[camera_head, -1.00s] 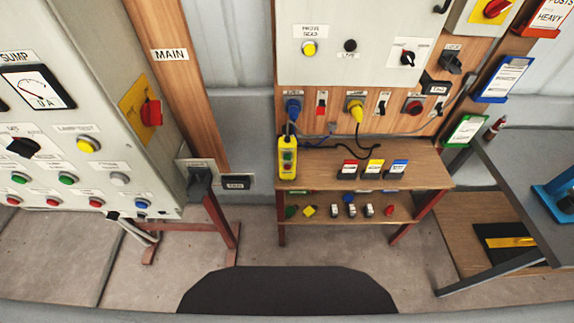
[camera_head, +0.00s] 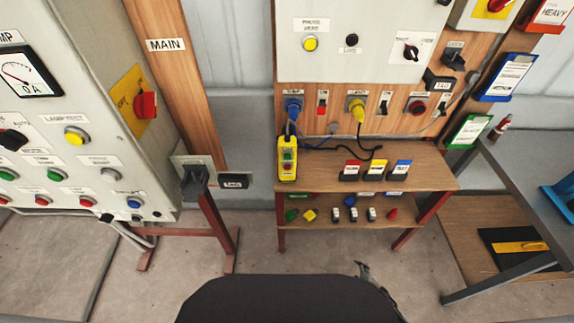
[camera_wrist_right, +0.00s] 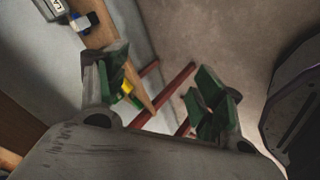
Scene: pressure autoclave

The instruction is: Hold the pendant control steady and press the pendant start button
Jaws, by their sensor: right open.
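The yellow pendant control (camera_head: 288,158) hangs upright at the left front edge of the wooden shelf, below the blue and yellow plugs. It has a green button (camera_head: 287,167) with a red one beside it; the labels are too small to read. My right gripper (camera_head: 363,270) just shows at the bottom of the head view, well short of the pendant and the shelf. In the right wrist view my right gripper (camera_wrist_right: 160,92) has its green-padded fingers spread, with nothing between them. My left gripper is not in view.
The wooden shelf (camera_head: 425,178) carries red, yellow and blue label holders. Its lower tier holds several small parts. A grey table (camera_head: 530,165) stands at the right, and a grey control cabinet (camera_head: 100,100) at the left. The floor before the shelf is clear.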

